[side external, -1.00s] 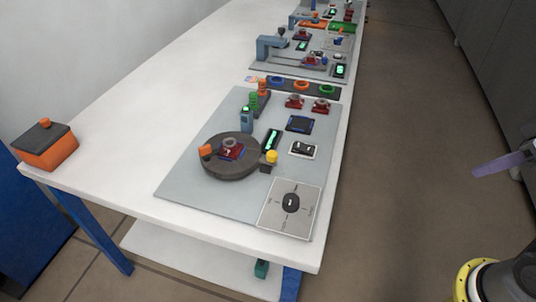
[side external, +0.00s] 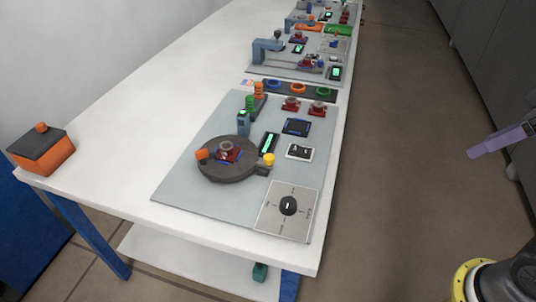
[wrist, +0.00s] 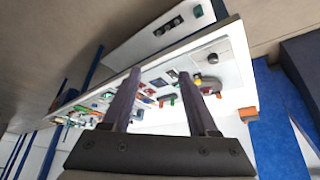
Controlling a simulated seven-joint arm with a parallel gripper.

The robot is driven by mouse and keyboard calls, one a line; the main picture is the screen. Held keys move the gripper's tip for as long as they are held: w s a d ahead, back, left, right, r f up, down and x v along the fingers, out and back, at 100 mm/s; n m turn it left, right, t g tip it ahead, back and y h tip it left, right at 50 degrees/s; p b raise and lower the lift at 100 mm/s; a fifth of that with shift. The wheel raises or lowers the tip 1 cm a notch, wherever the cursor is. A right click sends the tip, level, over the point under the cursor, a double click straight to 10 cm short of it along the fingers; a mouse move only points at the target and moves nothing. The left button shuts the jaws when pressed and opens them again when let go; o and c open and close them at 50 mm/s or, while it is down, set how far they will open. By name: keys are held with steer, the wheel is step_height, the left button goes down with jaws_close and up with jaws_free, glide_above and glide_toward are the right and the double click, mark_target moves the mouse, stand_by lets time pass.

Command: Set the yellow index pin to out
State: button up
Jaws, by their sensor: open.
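The yellow index pin (side external: 268,159) has a round yellow knob. It sits at the right edge of the dark round turntable (side external: 226,173), beside a small dark block, on the near grey panel. Whether the pin is in or out is too small to tell. My gripper (wrist: 160,72) is open and empty, with two dark purple fingers apart in the wrist view. In the side view only a purple finger (side external: 502,140) shows at the right edge, off the table over the floor and well away from the pin.
A black dial on a light plate (side external: 271,223) lies at the panel's near corner. An orange box (side external: 41,155) stands at the table's left end. Green displays and small red parts stand behind the turntable. More stations line the table farther back.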

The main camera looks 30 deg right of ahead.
steer(key=shift+n, duration=0.3)
steer(key=w+r, duration=0.5)
steer(key=shift+a+r, duration=0.25)
steer(key=shift+a, duration=0.15)
steer(key=w+a+r, duration=0.2)
steer(key=w+r, duration=0.1)
steer(key=w, duration=0.3)
steer(key=n+g, duration=0.5)
steer(key=g, duration=0.1)
glide_above(269, 156)
step_height(269, 156, down, 19)
step_height(269, 156, down, 14)
steer(key=shift+s+r, duration=0.1)
steer(key=shift+r, duration=0.05)
jaws_close()
